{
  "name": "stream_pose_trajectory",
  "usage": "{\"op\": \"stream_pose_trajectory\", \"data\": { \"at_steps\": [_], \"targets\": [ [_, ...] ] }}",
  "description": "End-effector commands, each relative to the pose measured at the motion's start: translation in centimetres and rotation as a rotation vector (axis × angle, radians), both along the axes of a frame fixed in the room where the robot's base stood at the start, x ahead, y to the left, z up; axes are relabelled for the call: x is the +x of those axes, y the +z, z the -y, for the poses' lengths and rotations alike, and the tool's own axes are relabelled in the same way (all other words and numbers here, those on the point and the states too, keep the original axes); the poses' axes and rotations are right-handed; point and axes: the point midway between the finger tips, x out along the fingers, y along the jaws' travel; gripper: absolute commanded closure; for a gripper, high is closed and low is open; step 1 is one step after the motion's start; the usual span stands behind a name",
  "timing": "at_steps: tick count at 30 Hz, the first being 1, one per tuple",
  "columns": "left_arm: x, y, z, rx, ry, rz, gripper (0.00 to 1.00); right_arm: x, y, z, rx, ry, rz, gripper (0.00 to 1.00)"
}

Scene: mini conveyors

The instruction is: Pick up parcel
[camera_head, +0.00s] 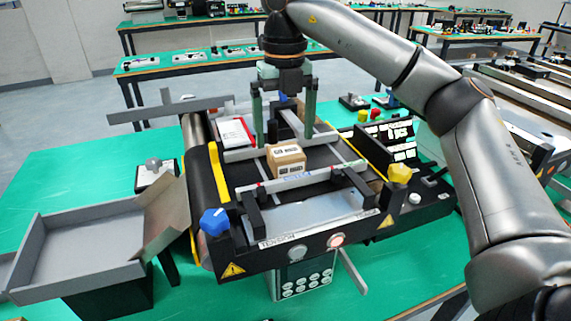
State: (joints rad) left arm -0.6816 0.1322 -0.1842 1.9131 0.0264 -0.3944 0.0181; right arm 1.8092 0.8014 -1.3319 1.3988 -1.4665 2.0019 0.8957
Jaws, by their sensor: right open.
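A small brown cardboard parcel (286,160) with printed labels sits on the mini conveyor (320,206), near the middle of its bed. A white and red flat packet (234,132) lies further back on the left of the conveyor. My right gripper (284,112) comes down from above with its two green-grey fingers spread. It is open and empty, behind and above the parcel, and does not visibly touch it. My left gripper is not in view.
A grey tray (84,232) stands left of the conveyor, with a chute joining them. Blue (214,221) and yellow (399,173) knobs rise at the conveyor's front corners. A keypad box (304,280) is in front. The green table (60,170) is clear at far left.

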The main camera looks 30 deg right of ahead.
Motion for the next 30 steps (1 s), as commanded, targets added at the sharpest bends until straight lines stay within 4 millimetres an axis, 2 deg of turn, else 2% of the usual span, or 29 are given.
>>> {"op": "stream_pose_trajectory", "data": {
  "at_steps": [12, 21, 30],
  "targets": [
    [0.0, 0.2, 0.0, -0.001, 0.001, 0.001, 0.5, 0.2, -4.9, 0.5, 0.0, -0.001, 0.0, 0.0],
    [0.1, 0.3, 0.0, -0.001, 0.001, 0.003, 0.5, 0.2, -5.3, 0.4, 0.0, -0.001, 0.001, 0.01],
    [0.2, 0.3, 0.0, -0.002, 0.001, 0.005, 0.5, 0.2, -5.3, 0.4, 0.001, -0.001, 0.001, 0.35]
  ]
}}
